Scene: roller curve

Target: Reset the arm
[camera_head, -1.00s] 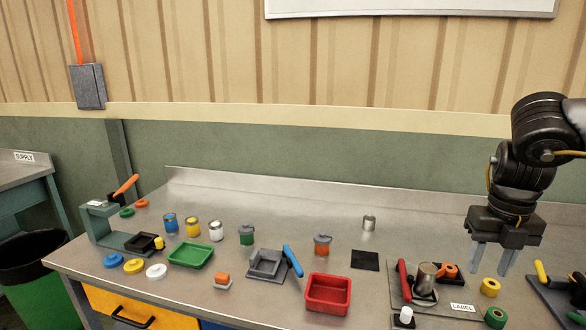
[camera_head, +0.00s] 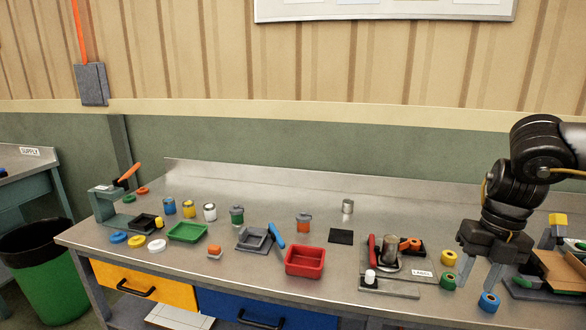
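My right gripper (camera_head: 479,271) hangs from the upper right, pointing down over the right part of the metal workbench (camera_head: 130,240). Its two grey fingers are apart and nothing shows between them. The fingertips are to the right of the yellow roll (camera_head: 448,258) and close to the green roll (camera_head: 447,281) and the blue roll (camera_head: 489,301) in the picture. I cannot tell whether they touch anything. My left gripper and arm are not in view.
A label fixture (camera_head: 420,273) with a metal cylinder stands left of the gripper. A red tray (camera_head: 305,262), a green tray (camera_head: 188,232) and several small cans lie further left. A cardboard-coloured box (camera_head: 562,270) is at the right edge.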

